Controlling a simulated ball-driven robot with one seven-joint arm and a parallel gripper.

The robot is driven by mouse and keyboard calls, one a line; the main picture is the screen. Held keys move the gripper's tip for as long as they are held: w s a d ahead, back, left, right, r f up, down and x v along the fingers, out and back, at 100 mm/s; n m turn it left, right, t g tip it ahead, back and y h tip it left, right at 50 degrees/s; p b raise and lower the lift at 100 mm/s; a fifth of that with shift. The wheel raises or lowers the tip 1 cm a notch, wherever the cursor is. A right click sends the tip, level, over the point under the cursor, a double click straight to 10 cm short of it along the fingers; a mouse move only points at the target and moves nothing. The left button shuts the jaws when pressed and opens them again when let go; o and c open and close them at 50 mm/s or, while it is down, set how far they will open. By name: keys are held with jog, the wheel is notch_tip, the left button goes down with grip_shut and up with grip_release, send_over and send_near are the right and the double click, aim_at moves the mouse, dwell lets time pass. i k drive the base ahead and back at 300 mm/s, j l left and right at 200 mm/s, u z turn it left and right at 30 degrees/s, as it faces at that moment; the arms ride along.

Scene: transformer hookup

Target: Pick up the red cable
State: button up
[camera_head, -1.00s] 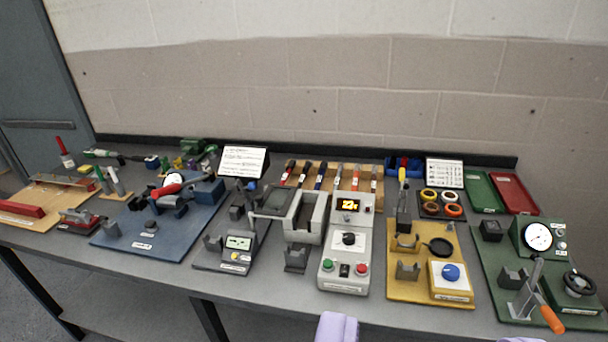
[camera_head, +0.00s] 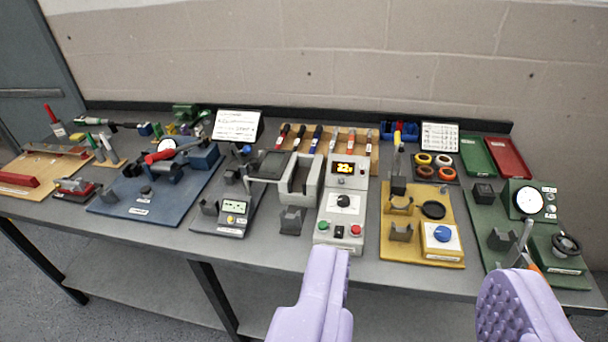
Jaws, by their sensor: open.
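A wooden rack (camera_head: 373,155) stands at the back middle of the table and holds several short pieces with coloured ends. The one at its left end, with a red end (camera_head: 283,132), may be the red cable; it is too small to tell. Another with a reddish end (camera_head: 368,138) is at the right end. My gripper (camera_head: 419,268) shows at the bottom with two lilac fingers spread wide. It is open and empty, in front of the table's front edge and well short of the rack.
A grey and white control box (camera_head: 341,205) with a lit display stands before the rack. A yellow board (camera_head: 422,250) and a green board (camera_head: 483,225) lie to its right, a blue board (camera_head: 150,200) to its left. Green and red trays (camera_head: 507,157) lie at the back right.

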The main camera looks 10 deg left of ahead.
aim_at(288, 127)
jog(key=i+j+z, duration=0.15)
jog(key=i+j, duration=0.45)
jog(key=i+j+z, duration=0.1)
jog(key=i+j, duration=0.5)
jog(key=i+j+z, duration=0.15)
jog(key=i+j, duration=0.35)
jog(key=j, duration=0.25)
